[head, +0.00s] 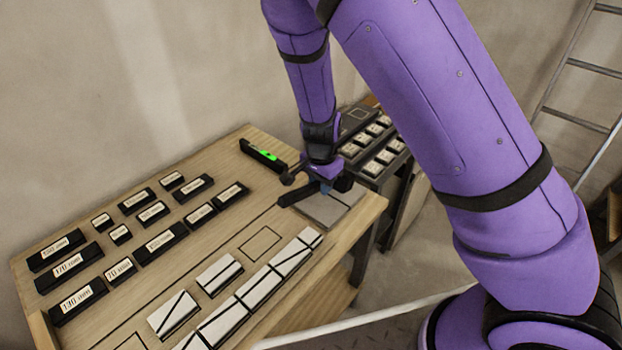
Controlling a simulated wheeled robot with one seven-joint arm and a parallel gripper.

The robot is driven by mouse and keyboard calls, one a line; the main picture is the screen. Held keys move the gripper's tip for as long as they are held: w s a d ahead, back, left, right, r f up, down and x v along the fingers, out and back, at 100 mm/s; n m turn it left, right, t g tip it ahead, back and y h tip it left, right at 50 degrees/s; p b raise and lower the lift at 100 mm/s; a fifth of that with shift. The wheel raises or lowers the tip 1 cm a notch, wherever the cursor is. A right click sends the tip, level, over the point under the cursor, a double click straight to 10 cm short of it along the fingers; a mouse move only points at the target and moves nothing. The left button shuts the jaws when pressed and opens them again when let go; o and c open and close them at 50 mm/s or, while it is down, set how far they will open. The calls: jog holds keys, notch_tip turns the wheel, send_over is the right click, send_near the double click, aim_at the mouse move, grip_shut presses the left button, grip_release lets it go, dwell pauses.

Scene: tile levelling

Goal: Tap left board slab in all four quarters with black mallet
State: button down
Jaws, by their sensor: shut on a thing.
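My gripper (322,180) is low over the slabs' far edge, shut on the black mallet (298,194). A dark bar of it reaches left over the left slab's far edge. My wrist hides part of the mallet, and I cannot tell whether it touches the slab.
A black level with a green light (263,154) lies left of my gripper. Labelled black blocks (167,240) and white tiles (228,318) cover much of the wooden table (230,160). A dark rack of pale keys (377,150) stands behind. A ladder (585,120) leans at right.

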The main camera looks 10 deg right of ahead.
jog(key=shift+s+f, duration=0.15)
jog(key=shift+s, duration=0.2)
jog(key=shift+f, duration=1.8)
notch_tip(320, 180, down, 5)
jog(key=shift+w+f, duration=0.1)
jog(key=shift+r, duration=2.6)
